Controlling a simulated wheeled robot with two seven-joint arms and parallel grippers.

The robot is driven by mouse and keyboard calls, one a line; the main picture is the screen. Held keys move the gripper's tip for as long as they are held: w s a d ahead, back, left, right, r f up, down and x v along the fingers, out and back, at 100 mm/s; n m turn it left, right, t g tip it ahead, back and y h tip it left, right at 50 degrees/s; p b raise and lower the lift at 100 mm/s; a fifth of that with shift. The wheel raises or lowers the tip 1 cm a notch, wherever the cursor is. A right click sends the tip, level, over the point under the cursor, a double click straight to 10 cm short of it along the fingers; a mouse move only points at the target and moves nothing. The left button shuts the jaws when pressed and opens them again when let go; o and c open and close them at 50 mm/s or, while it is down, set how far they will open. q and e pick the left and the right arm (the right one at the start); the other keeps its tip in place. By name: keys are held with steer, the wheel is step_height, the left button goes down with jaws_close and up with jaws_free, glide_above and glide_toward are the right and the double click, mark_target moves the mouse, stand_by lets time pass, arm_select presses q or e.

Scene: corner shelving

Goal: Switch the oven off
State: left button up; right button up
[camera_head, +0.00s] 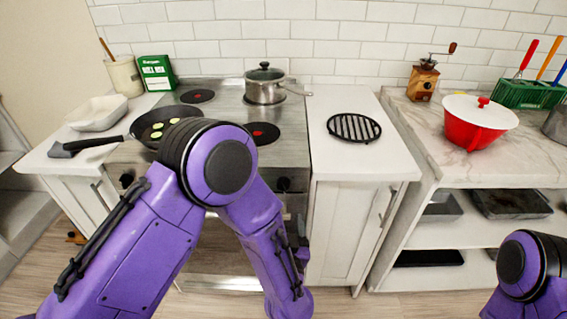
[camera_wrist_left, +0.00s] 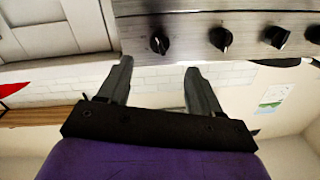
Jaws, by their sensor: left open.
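The oven (camera_head: 232,117) has a steel cooktop, and its front is partly hidden behind my left arm. Two dark knobs show on its front, a left knob (camera_head: 127,181) and a right knob (camera_head: 283,184). In the left wrist view the steel control panel (camera_wrist_left: 190,22) carries several black knobs, including one knob (camera_wrist_left: 160,42) just beyond and between my fingertips. My left gripper (camera_wrist_left: 158,72) is open and empty, with its fingers apart near that knob; I see no clear contact. Which knob controls the oven is not clear. My right gripper is outside the views.
A frying pan (camera_head: 150,125) and a lidded pot (camera_head: 264,90) stand on the cooktop. A black trivet (camera_head: 354,128) lies on the white counter to the right. A red pot (camera_head: 470,130) stands on the marble counter. A white cabinet (camera_head: 340,235) adjoins the oven.

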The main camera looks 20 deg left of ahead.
mark_target(283, 190)
arm_select(q)
steer(key=p+x, duration=0.1)
steer(key=x, duration=0.9)
steer(key=shift+w, duration=0.35)
steer(key=shift+c, duration=0.4)
steer(key=c, duration=1)
